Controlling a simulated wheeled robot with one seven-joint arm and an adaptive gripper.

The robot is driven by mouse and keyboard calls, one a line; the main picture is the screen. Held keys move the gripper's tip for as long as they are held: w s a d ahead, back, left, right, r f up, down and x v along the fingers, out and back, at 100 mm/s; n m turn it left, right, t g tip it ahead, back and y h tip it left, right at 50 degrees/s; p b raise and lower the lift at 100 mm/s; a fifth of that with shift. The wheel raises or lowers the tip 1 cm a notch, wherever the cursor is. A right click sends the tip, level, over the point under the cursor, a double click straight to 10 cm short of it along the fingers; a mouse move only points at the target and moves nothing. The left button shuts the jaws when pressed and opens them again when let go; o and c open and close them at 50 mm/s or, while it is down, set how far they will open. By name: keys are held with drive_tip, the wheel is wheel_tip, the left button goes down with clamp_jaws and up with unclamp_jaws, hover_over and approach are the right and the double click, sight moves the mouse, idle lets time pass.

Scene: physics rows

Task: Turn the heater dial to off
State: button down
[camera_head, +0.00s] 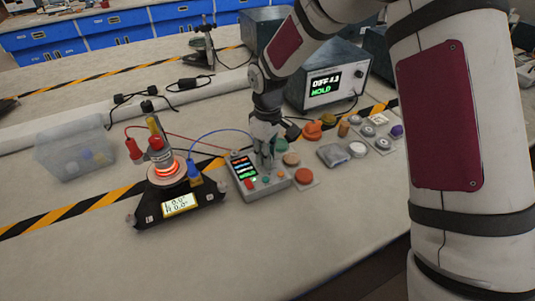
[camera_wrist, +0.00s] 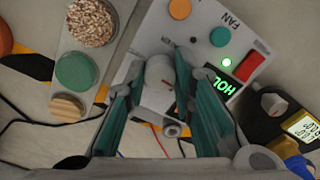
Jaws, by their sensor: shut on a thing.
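The control box (camera_head: 270,191) stands on the bench in the middle of the head view, with a small lit screen and a red switch. My gripper (camera_head: 264,158) reaches down onto it from above. In the wrist view, my gripper (camera_wrist: 158,72) is shut on the white heater dial (camera_wrist: 160,76), one finger on each side. A small red mark shows on the dial's edge. The fingers hide part of the box and screen. The heater (camera_head: 165,170) glows orange on a black stand to the left of the box.
A green knob (camera_wrist: 220,37) by the word FAN, an orange button (camera_wrist: 180,8) and a red switch (camera_wrist: 250,66) lie near the dial. Blocks of several coloured pieces (camera_head: 305,176) stand right of the box. A clear bin (camera_head: 75,150) is far left; cables cross behind.

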drive_tip(key=shift+n, duration=0.5)
drive_tip(key=c, duration=1.3)
unclamp_jaws()
drive_tip(key=shift+c, duration=0.2)
wheel_tip(320, 180, up, 12)
